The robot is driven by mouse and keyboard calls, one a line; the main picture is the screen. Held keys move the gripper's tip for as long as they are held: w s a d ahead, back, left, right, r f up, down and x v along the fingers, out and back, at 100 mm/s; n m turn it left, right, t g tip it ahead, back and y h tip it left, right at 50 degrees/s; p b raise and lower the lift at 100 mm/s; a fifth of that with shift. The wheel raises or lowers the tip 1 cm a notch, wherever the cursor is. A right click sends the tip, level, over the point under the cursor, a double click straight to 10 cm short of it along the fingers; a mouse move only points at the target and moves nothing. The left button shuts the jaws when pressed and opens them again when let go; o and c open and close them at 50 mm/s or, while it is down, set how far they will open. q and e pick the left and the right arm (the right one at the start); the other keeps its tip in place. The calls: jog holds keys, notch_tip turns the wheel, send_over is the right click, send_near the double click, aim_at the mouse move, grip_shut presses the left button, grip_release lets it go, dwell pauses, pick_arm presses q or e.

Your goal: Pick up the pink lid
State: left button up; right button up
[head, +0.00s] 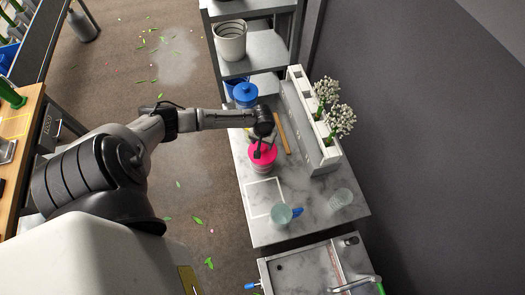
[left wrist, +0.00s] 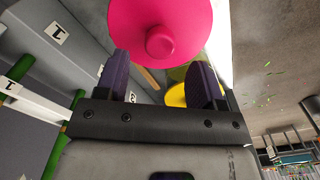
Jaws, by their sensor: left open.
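The pink lid (head: 262,156) sits on top of a round container on the marble table (head: 240,160), below my left gripper (head: 262,143). In the left wrist view the pink lid (left wrist: 185,18) fills the top centre, and its round knob points toward the camera. My left gripper (left wrist: 162,78) is open, with its two dark fingers spread on either side of the knob's line. The knob appears just beyond the fingertips, with nothing held between them. The container's body is mostly hidden by the lid. My right gripper is not in view.
A blue-lidded container (head: 245,92) stands behind the pink one. A white rack (head: 307,125) with white flowers and a wooden strip (head: 282,134) lie to the right. A white square outline (head: 250,200) is bare.

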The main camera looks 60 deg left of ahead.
aim_at(263, 147)
pick_arm(q)
jog(key=shift+s+d+f, duration=0.1)
jog(key=shift+f, duration=2.45)
jog(key=c, duration=1)
